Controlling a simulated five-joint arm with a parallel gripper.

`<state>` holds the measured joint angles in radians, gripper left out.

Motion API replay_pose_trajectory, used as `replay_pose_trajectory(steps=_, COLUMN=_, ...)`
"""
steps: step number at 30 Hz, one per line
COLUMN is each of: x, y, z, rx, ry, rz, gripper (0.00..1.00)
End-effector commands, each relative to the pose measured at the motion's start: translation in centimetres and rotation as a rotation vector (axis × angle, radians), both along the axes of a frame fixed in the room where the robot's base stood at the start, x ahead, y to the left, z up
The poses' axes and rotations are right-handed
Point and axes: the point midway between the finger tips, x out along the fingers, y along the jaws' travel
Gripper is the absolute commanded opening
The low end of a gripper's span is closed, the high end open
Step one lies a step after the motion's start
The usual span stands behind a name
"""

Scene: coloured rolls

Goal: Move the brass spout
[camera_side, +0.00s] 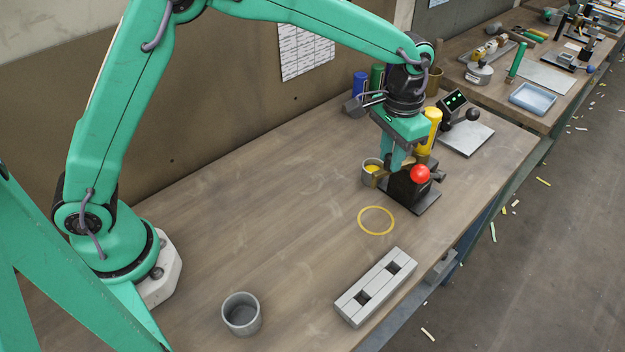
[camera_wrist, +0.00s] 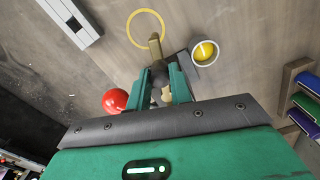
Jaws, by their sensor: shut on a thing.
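The brass spout (camera_wrist: 155,46) sticks out from a dark round fitting between my fingertips in the wrist view. In the side view the spout (camera_side: 379,178) is small, low on the dark block (camera_side: 404,190), partly hidden by my fingers. My gripper (camera_side: 398,162) is pointing down at this block. In the wrist view my gripper (camera_wrist: 161,82) has its fingers closed on the spout's fitting. The spout's tip lies close to a small grey cup (camera_side: 368,180) with yellow inside, which also shows in the wrist view (camera_wrist: 214,59). I cannot tell whether they touch.
A red ball (camera_side: 420,173) sits against the block. A yellow cylinder (camera_side: 432,128) stands behind. A yellow ring (camera_side: 376,234) is marked on the table in front. A slotted grey block (camera_side: 378,290) and a grey cup (camera_side: 241,325) stand nearer. The middle of the table is clear.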

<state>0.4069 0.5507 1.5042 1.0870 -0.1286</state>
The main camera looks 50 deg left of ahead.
Motion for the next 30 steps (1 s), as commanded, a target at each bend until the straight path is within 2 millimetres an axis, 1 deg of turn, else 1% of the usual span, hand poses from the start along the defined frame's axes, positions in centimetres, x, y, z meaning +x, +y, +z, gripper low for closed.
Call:
replay_pose_trajectory(steps=15, x=-0.1, y=-1.6, z=0.1, rx=-0.001, ry=-0.002, rz=0.274, gripper=0.0)
replay_pose_trajectory(steps=26, x=-0.1, y=-1.7, z=0.1, rx=-0.002, ry=-0.004, rz=0.295, gripper=0.0)
replay_pose_trajectory(steps=27, x=-0.1, y=-1.7, z=0.1, rx=-0.002, ry=-0.005, rz=0.295, gripper=0.25)
replay_pose_trajectory(steps=30, x=-0.1, y=-1.7, z=0.1, rx=-0.002, ry=-0.004, rz=0.294, gripper=0.43)
